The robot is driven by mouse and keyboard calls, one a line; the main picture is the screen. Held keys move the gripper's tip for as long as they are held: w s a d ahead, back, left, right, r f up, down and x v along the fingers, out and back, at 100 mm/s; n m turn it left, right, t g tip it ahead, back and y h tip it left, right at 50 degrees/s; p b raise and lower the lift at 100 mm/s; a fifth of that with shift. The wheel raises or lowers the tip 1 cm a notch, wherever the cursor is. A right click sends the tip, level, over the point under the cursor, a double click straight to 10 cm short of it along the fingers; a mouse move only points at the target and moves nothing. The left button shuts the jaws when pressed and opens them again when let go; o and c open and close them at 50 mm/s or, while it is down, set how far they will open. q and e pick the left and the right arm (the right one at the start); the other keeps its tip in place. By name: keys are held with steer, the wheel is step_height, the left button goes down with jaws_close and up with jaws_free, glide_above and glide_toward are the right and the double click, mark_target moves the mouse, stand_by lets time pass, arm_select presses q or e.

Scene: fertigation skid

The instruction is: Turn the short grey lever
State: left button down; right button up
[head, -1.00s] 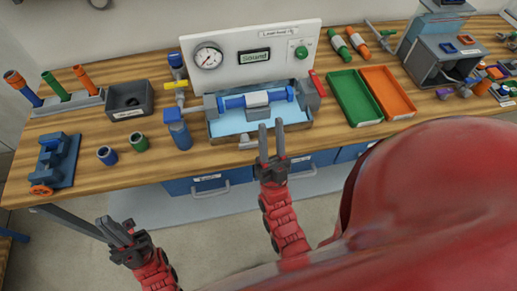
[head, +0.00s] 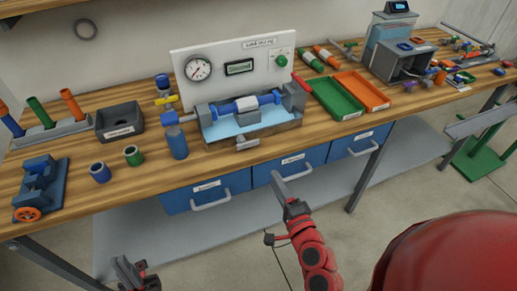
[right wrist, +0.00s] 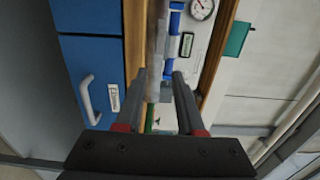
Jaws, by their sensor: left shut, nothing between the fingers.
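The short grey lever (head: 247,142) sits low on the front of the test rig's tray (head: 270,132), near its middle. My right gripper (head: 284,182) is in front of the bench, below and right of the lever, apart from it. In the right wrist view its two fingers (right wrist: 158,85) stand apart with nothing held. A small grey part shows beyond the fingertips there; I cannot tell whether it is the lever. My left gripper (head: 125,268) is low at the bottom left, away from the bench, shut and empty.
The rig carries a blue pipe (head: 236,106), a yellow handle (head: 166,100), a red handle (head: 301,82) and a gauge panel (head: 262,57). A blue bottle (head: 177,143) stands left of the lever. Drawer handles (head: 211,202) stick out below the bench. The floor in front is clear.

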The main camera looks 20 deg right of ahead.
mark_target(255, 144)
steer(key=w+p, duration=0.1)
steer(key=w, duration=0.4)
steer(key=w+p, duration=0.1)
steer(key=w, duration=0.5)
steer(key=w+p, duration=0.1)
steer(key=w, duration=0.4)
steer(key=shift+w+a, duration=0.3)
steer(key=shift+w, duration=0.05)
jaws_close()
